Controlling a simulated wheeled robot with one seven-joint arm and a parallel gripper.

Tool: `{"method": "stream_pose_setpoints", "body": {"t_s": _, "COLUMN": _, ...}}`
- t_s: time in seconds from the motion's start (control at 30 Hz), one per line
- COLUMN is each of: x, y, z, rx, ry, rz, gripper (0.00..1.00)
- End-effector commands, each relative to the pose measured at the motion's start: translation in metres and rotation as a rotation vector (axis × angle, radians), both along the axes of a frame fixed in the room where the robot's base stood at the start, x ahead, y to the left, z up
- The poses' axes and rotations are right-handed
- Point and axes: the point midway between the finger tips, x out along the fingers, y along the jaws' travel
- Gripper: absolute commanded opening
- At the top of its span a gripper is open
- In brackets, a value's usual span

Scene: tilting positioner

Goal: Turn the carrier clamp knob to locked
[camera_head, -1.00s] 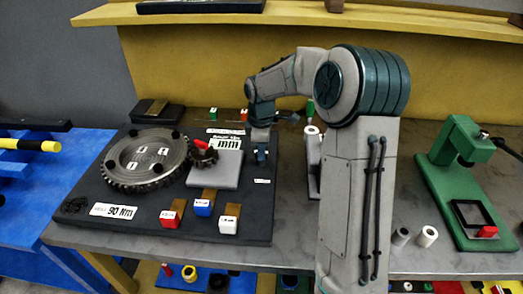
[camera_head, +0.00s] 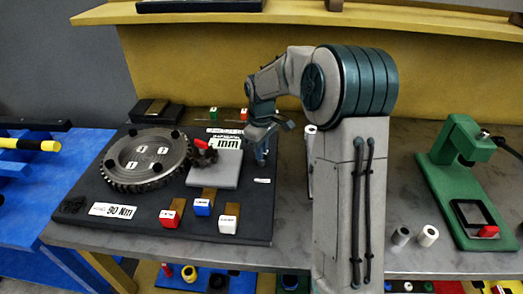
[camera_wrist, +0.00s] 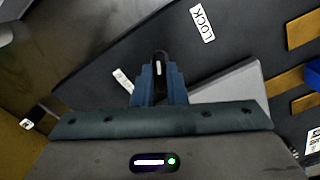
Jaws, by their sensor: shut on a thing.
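The clamp knob (camera_wrist: 159,60) is a black bar with a white mark, in the wrist view. My gripper (camera_wrist: 158,85) has its two blue fingers shut on it, one on either side. The white mark runs almost straight up the picture. The LOCK label (camera_wrist: 202,24) lies up and to the right of the knob, on the dark base plate. A second white label (camera_wrist: 123,80) lies left of the fingers, too small to read. In the head view my gripper (camera_head: 262,158) is down at the right of the grey block, and I cannot make out the knob there.
The dark base plate (camera_head: 130,222) carries a large toothed wheel (camera_head: 146,160), a light grey block (camera_head: 228,175) and several coloured tagged blocks along the front. A green press (camera_head: 465,200) stands at the right. Small cylinders stand on the bench between.

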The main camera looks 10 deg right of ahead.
Motion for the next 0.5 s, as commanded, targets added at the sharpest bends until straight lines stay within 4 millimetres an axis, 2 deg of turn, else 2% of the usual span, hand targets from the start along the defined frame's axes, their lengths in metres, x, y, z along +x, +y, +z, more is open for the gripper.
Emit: {"method": "stream_pose_setpoints", "body": {"t_s": 0.5, "x": 0.0003, "y": 0.001, "z": 0.0002, "rx": 0.001, "ry": -0.001, "rz": -0.49, "gripper": 0.0}}
